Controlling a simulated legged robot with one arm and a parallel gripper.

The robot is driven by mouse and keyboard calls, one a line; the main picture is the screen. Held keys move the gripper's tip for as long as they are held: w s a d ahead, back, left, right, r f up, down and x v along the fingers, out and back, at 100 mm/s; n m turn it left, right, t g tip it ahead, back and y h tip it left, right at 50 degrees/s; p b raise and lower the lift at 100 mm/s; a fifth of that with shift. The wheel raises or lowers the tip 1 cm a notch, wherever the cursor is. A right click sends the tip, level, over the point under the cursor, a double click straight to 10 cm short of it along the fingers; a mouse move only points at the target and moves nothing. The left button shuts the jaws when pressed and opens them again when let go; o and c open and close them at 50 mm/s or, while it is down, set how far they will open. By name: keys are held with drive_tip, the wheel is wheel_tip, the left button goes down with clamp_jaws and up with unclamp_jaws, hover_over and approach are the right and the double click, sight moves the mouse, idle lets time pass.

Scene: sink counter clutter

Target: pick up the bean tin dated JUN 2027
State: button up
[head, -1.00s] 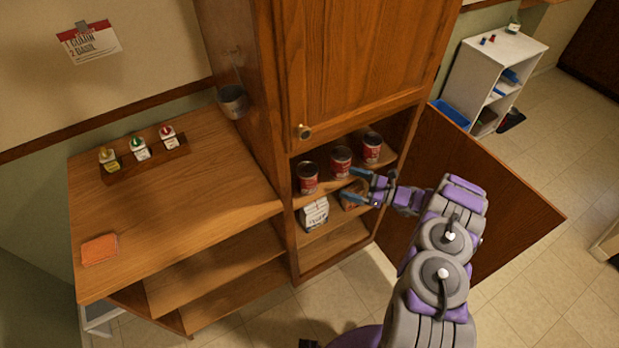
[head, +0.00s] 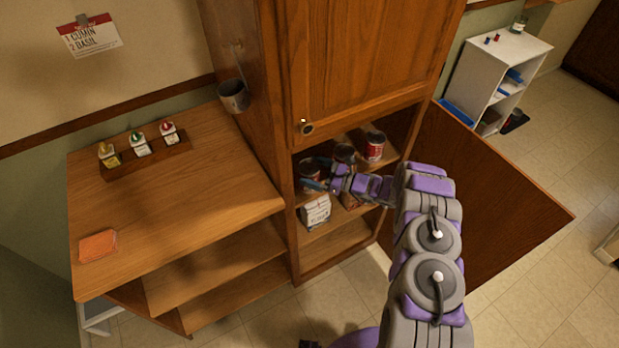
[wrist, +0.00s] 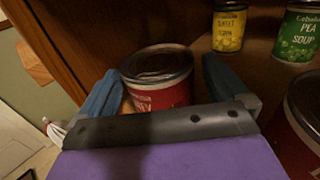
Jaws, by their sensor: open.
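Three red tins stand on the upper shelf of the open cabinet in the head view: a left tin (head: 309,166), a middle tin (head: 344,151) and a right tin (head: 375,147). My gripper (head: 320,174) is at the left tin and partly covers it. In the wrist view my open gripper (wrist: 160,75) has its blue fingers on either side of a red tin (wrist: 160,94), which stands upright with its dark lid showing. Whether the fingers touch it I cannot tell. Another red tin (wrist: 305,125) is close on the right. No date is readable on any tin.
A yellow corn tin (wrist: 229,27) and a green soup tin (wrist: 297,35) stand farther back. A carton (head: 316,211) sits on the shelf below. The cabinet's side wall is close on the left, and the open door (head: 480,190) is at the right.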

drive_tip(key=shift+x, duration=0.85)
drive_tip(key=shift+c, duration=0.3)
drive_tip(key=c, duration=1.3)
drive_tip(key=shift+o, duration=0.2)
